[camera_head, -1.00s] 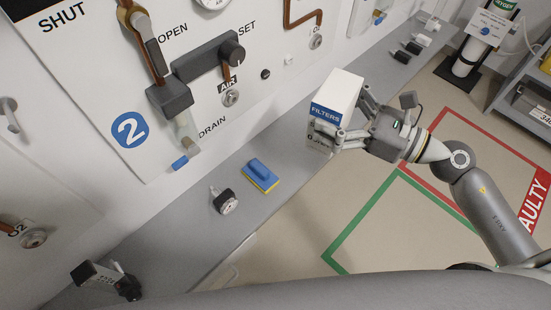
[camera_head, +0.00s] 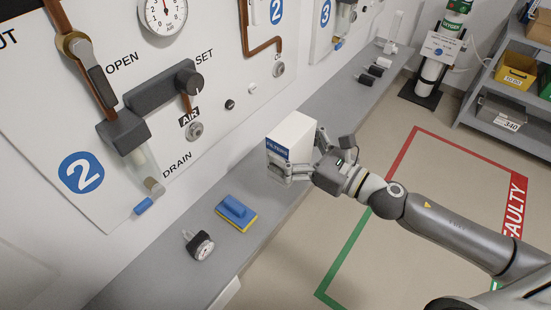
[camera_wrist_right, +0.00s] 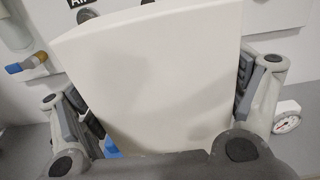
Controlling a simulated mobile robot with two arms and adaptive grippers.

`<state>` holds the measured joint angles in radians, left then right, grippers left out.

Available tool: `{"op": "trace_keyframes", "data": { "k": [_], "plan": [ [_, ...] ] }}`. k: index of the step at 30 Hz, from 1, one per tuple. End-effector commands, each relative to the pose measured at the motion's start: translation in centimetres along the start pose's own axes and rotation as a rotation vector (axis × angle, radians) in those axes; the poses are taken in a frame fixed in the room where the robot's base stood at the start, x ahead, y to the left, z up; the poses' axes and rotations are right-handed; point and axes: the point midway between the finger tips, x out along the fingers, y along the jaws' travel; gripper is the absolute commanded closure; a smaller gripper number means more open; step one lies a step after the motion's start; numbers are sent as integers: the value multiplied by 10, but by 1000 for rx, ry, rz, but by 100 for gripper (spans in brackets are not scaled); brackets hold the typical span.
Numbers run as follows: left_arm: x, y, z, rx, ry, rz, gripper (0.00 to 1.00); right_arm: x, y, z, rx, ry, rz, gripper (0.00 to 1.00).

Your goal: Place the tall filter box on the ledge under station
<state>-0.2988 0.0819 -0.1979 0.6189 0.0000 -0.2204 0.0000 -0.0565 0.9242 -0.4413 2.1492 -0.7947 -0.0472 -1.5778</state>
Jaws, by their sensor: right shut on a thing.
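The tall filter box (camera_head: 294,133) is white with a blue "FILTERS" label. My right gripper (camera_head: 302,165) is shut on it, with fingers on both sides. The box is upright over the grey ledge (camera_head: 258,178) under station 2; I cannot tell whether its base touches the ledge. In the right wrist view the white box (camera_wrist_right: 160,75) fills the middle between the fingers of my right gripper (camera_wrist_right: 165,105). Its lower part is hidden by the gripper. My left gripper is not in view.
The station 2 panel (camera_head: 110,60) rises behind.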

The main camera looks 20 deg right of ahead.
Motion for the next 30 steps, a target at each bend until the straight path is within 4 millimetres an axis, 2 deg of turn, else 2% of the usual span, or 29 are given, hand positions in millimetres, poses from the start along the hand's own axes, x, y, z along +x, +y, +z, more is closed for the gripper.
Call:
{"op": "trace_keyframes", "data": {
  "k": [9, 15, 19, 26, 30],
  "plan": [
    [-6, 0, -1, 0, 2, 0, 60, 41, -42, -24, 3, -4, -2, 39],
    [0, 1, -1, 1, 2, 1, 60, 58, -59, -57, 4, -2, -1, 39],
    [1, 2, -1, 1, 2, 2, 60, 65, -67, -70, 3, -2, 0, 39],
    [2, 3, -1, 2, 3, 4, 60, 71, -73, -80, 1, -2, 0, 39],
    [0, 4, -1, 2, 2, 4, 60, 73, -74, -98, 6, 0, 1, 39]
  ]
}}
